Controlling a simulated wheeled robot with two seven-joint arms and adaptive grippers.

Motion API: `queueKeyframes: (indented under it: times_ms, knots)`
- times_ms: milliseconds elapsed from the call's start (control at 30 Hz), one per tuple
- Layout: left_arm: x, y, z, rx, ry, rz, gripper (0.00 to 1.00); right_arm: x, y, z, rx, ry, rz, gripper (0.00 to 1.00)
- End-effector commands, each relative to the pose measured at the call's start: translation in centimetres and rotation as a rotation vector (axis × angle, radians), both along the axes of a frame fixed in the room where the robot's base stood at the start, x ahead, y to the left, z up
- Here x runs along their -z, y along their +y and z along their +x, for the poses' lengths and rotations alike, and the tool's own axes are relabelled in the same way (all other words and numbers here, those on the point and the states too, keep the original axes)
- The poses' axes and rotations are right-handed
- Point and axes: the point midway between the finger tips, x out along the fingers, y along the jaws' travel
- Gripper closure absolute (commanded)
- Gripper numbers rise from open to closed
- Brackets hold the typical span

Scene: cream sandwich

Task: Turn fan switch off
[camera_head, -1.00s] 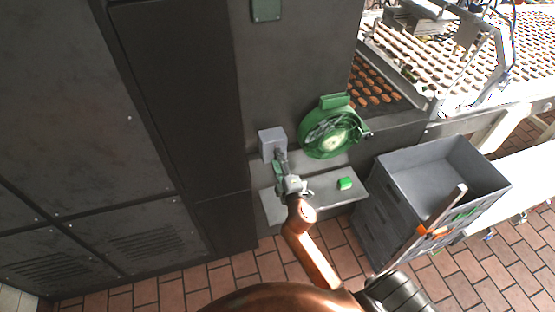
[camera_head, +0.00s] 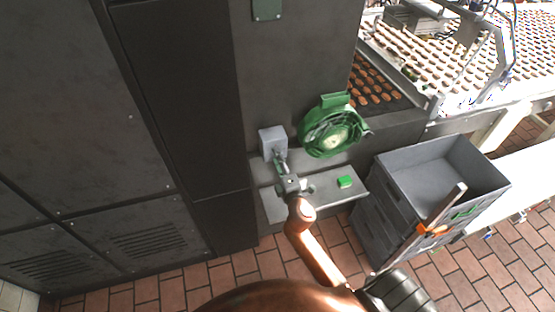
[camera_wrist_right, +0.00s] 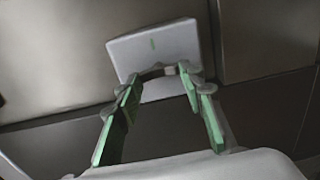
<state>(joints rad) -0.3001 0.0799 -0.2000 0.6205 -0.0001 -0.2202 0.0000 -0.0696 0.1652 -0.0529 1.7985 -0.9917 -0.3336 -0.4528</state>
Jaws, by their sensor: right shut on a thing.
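The fan switch is a light grey box (camera_head: 272,136) on the dark wall, left of the green fan (camera_head: 333,130). The right wrist view shows its pale face (camera_wrist_right: 178,42) with a small green mark, and a grey curved knob (camera_wrist_right: 158,71) at its lower edge. My right gripper (camera_head: 279,157) is at the lower front of the box. In the right wrist view its green-padded fingers (camera_wrist_right: 161,80) are shut on the knob, one at each side. The exact contact is partly hidden by the fingertips. My left gripper is not in view.
A grey ledge (camera_head: 325,194) below carries a green block (camera_head: 345,182). Grey stacked crates (camera_head: 385,222) stand at the right, with a conveyor of biscuits (camera_head: 470,60) behind. A dark cabinet (camera_head: 175,100) is at the left. Brick floor lies in front.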

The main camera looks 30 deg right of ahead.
Motion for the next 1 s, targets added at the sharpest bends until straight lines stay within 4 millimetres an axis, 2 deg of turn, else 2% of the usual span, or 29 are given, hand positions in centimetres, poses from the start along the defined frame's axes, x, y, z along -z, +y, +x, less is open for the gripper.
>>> queueKeyframes:
  times_ms: [267, 633, 767, 1000]
  knots:
    - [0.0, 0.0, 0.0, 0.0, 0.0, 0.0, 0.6, 0.0, 0.0, 0.0, 0.0, 0.001, -0.001, 0.46]
    - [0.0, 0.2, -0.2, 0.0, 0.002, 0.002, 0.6, 0.1, 0.1, -0.7, 0.0, 0.001, 0.0, 0.46]
    - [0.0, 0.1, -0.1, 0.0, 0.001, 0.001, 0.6, 0.1, 0.5, -2.6, 0.001, 0.002, 0.001, 0.46]
    - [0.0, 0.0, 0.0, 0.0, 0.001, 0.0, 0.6, 0.2, 1.7, -7.5, 0.001, 0.002, 0.004, 0.46]
